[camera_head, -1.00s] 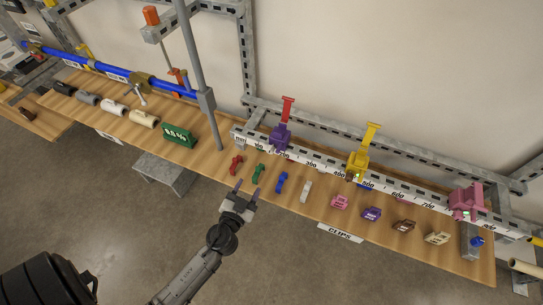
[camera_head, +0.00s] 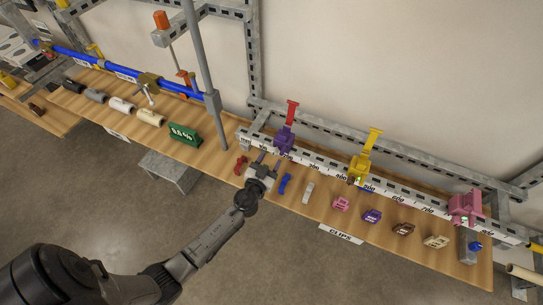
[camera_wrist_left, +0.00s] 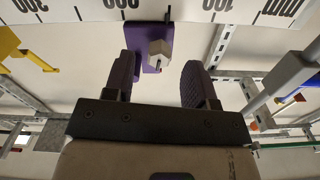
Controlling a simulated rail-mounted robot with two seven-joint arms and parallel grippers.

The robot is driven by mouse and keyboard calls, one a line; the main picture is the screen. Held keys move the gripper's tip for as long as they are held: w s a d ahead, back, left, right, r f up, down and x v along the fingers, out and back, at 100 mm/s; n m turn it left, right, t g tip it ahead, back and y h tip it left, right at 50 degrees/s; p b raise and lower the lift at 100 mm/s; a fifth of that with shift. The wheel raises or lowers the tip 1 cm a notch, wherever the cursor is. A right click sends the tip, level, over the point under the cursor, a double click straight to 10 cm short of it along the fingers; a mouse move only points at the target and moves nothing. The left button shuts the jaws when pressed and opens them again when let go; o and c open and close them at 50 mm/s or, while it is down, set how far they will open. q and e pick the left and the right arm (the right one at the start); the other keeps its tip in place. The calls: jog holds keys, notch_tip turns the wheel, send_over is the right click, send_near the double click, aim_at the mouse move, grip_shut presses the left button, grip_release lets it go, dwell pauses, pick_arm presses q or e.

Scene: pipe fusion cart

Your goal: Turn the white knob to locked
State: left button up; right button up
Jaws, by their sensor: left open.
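My left gripper (camera_head: 268,161) is open and empty over the front of the wooden bench, just short of the purple clamp (camera_head: 283,139) on the ruler rail. In the left wrist view the purple clamp (camera_wrist_left: 146,32) is ahead, and a pale white knob (camera_wrist_left: 159,52) stands out from it. The knob shows between the two dark fingers (camera_wrist_left: 157,80), beyond their tips, with nothing gripped. Any lock marking on the knob is too small to read. In the head view I cannot make out the knob. My right gripper is not in view.
A yellow clamp (camera_head: 361,167) and a pink clamp (camera_head: 465,206) sit farther right on the rail. Small coloured clips lie along the bench front, including a red one (camera_head: 241,165) and a blue one (camera_head: 286,183). A grey upright post (camera_head: 212,95) stands to the left.

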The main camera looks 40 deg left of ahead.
pick_arm(q)
jog(key=shift+x, duration=0.95)
jog(key=shift+c, duration=1.4)
jog(key=c, duration=0.6)
jog(key=shift+c, duration=0.2)
